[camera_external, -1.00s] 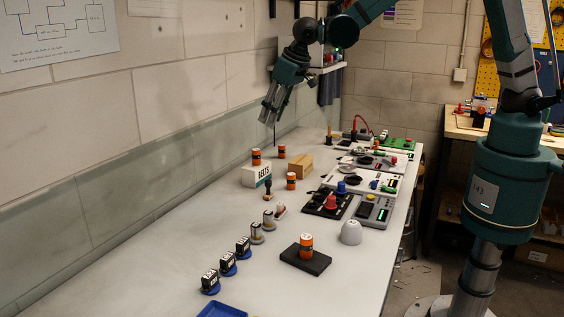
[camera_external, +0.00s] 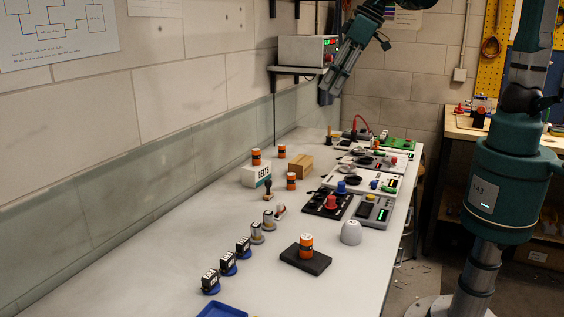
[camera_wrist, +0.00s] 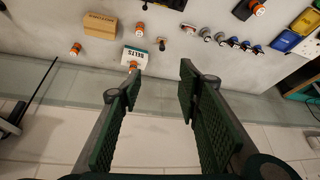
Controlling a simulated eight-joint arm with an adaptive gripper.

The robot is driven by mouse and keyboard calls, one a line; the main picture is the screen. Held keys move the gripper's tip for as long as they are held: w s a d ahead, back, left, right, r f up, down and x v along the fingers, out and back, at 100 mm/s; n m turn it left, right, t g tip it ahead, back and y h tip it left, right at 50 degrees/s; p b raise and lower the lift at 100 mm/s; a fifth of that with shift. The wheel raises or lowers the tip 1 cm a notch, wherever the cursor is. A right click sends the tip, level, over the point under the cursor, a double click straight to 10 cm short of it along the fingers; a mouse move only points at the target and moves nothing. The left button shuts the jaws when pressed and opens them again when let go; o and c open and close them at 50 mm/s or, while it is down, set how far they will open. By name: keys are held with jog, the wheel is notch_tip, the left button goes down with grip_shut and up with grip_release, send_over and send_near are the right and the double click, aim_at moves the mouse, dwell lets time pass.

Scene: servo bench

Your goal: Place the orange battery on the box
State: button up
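The white box (camera_external: 254,181) labelled BELTS stands on the bench near the wall; it also shows in the wrist view (camera_wrist: 130,53). An orange battery (camera_external: 256,157) appears upright on top of it, and it shows at the box's wall-side edge in the wrist view (camera_wrist: 133,66). Other orange batteries stand behind the box (camera_external: 282,152), beside it (camera_external: 291,181) and on a black block (camera_external: 306,246). My gripper (camera_external: 326,97) is high above the bench, away from the box. Its fingers are wide apart and empty in the wrist view (camera_wrist: 160,85).
A wooden block (camera_external: 300,164) is right of the box, with a stamp (camera_external: 268,190) in front. Small capped parts (camera_external: 243,248) line the bench's front left. Instruments (camera_external: 370,212) fill the right side. A shelf (camera_external: 298,70) with a power unit is near my gripper.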

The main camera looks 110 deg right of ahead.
jog(key=s+a+n, duration=0.2)
jog(key=s+a, duration=0.3)
jog(key=s, duration=0.3)
jog(key=s+a+n+t+y, duration=0.1)
jog(key=s+a+n, duration=0.1)
jog(key=s+a, duration=0.4)
jog(key=s+a+n+t+y, duration=0.1)
jog(key=s+a, duration=0.4)
jog(key=s, duration=0.7)
jog(key=shift+s+a+n, duration=0.25)
jog(key=shift+a+n, duration=0.05)
jog(key=shift+n, duration=0.3)
